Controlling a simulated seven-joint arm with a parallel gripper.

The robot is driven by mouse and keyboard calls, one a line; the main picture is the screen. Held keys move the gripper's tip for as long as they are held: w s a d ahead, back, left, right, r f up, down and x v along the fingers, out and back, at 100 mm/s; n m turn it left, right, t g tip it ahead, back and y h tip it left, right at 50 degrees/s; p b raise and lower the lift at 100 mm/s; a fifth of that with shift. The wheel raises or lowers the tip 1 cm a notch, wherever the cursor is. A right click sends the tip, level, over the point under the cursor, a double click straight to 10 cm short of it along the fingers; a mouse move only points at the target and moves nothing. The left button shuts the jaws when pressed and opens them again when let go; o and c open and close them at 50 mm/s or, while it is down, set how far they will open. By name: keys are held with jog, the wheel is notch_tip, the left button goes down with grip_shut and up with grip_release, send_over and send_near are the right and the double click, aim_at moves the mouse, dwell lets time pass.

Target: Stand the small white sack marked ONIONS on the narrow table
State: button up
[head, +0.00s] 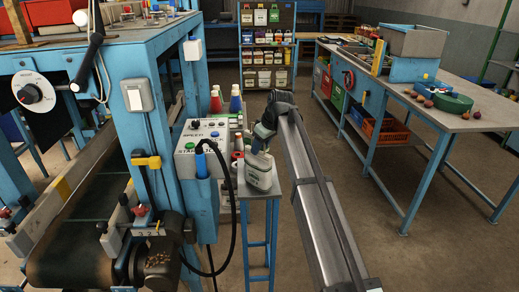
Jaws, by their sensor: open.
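A small white sack (258,172) with a darker printed label stands, leaning slightly, on the narrow table (273,193) with blue legs. The print is too small to read, so I cannot tell if it says ONIONS. My gripper (259,144) is at the top of the sack, at the end of my arm reaching in from the bottom right. It is open. Its fingers are small and dark here, and I cannot tell whether they touch the sack. The sack's underside is hidden.
A blue machine with a control box (201,150) and a black cable stands close left of the table. A shelf (266,45) holds several small sacks. A long workbench (455,118) is at right; the floor between is clear.

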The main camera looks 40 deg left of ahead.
jog(key=v, duration=1)
jog(key=shift+r, duration=0.15)
jog(key=shift+d, duration=0.15)
jog(key=w+d+f+m+h, duration=0.1)
jog(key=w+d+f+m, duration=0.1)
jog(key=d+f, duration=0.85)
jog(key=w+d+f+m+g+h, duration=0.15)
jog(key=d+f, duration=0.55)
jog(key=f, duration=0.7)
jog(key=w+d+f+m+t, duration=0.1)
jog(key=w+d+f+m, duration=0.2)
jog(key=d+f, duration=0.8)
jog(key=s+d+f+m+g+h, duration=0.1)
jog(key=s+d+f+m+g, duration=0.3)
jog(key=d+f, duration=0.85)
jog(key=s+d+f+m, duration=0.3)
jog(key=s+d+f, duration=1.3)
jog(key=s+d, duration=0.1)
jog(key=s+d+f+m, duration=0.1)
jog(key=s+d, duration=0.2)
jog(key=s, duration=0.4)
jog(key=s+d+f+m+g, duration=0.1)
jog(key=s+d+f+m, duration=0.1)
jog(key=s+d, duration=0.2)
jog(key=s+d+f+m+g, duration=0.1)
jog(key=s+d, duration=0.3)
jog(key=s, duration=0.7)
jog(key=shift+f+h, duration=0.45)
jog(key=shift+f, duration=0.15)
